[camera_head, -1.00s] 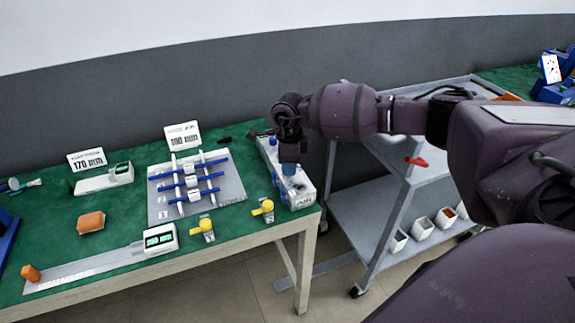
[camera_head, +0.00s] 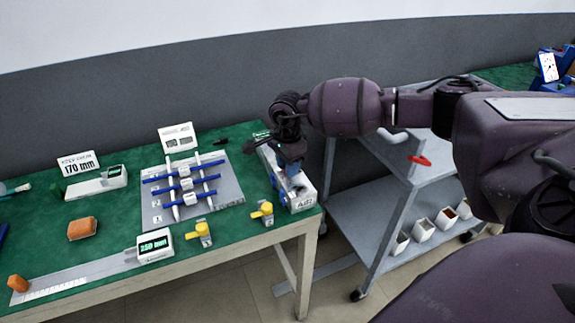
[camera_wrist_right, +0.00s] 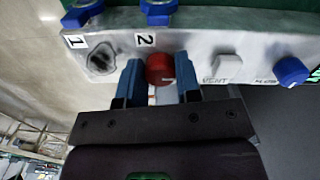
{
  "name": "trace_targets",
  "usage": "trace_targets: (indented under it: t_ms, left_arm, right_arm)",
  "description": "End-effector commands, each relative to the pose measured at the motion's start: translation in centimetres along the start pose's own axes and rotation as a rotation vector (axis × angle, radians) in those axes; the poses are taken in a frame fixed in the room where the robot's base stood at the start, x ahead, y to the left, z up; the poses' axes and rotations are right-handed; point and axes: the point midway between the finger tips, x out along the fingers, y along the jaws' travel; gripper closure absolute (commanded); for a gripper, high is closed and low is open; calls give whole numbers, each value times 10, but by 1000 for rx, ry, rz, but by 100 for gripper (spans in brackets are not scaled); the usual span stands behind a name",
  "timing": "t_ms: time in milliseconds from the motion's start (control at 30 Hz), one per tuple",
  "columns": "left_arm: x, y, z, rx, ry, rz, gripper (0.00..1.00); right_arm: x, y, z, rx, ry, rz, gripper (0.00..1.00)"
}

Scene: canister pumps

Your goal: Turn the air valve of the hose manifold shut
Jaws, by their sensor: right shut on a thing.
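The hose manifold (camera_head: 304,201) is a long pale grey block at the right end of the green table, with "AIR" printed on its near end. My right gripper (camera_head: 291,172) is on top of it, near that end. In the right wrist view the manifold's face (camera_wrist_right: 205,45) carries a red round knob (camera_wrist_right: 159,69) with a white mark. The blue fingers (camera_wrist_right: 159,75) stand on both sides of this knob and are shut on it. The fingers and their shadow hide any label below the knob. My left gripper is not in view.
In the right wrist view, a blue knob (camera_wrist_right: 291,71), a "VENT" fitting (camera_wrist_right: 228,68) and a dark port (camera_wrist_right: 102,60) are on the same face. Yellow valves (camera_head: 262,212) stand to the left, beside the grey board (camera_head: 228,186). A grey cart (camera_head: 345,215) is right of the table.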

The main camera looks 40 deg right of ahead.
Motion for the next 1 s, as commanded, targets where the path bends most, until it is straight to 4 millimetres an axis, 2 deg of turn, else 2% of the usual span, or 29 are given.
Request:
trace_targets:
  t_ms: [367,400,533,833,1000]
  left_arm:
    - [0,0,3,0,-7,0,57]
    - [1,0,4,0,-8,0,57]
    - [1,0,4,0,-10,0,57]
    - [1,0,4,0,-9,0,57]
    - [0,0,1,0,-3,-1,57]
  right_arm:
    - [0,0,0,-4,0,0,92]
    - [0,0,0,-4,0,0,64]
    - [0,0,0,-4,0,-1,44]
    - [-2,0,0,-3,0,-1,43]
    - [-17,-1,0,-3,1,-5,43]
